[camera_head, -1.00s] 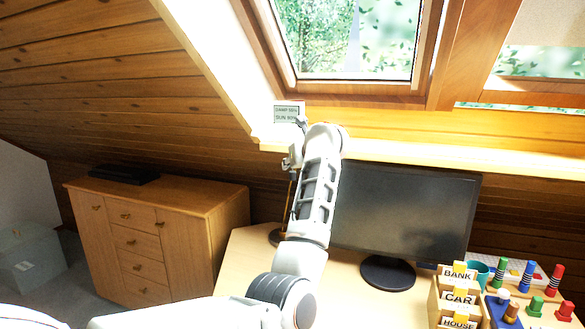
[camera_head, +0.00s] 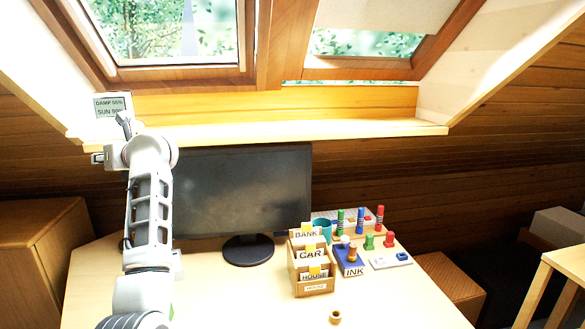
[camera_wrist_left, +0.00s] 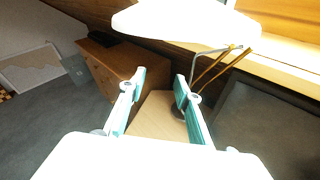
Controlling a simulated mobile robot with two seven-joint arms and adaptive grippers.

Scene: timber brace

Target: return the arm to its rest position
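My left arm (camera_head: 150,205) rises from the lower left in the head view, in front of the desk and the left side of the monitor. Its wrist is bent near the window ledge, just below a small sign (camera_head: 112,105) reading DAMP and SUN. The wrist largely hides the left gripper there. In the left wrist view the left gripper (camera_wrist_left: 160,76) has its two fingers apart, with nothing held between them. The desk top (camera_wrist_left: 160,117) shows beyond the fingers. My right gripper is in neither view.
The monitor (camera_head: 235,190) stands behind the arm on the desk (camera_head: 225,300). A card box (camera_head: 312,285), blue ink pad (camera_head: 350,262) and several stamps sit to its right. A wooden cabinet (camera_head: 38,250) stands left.

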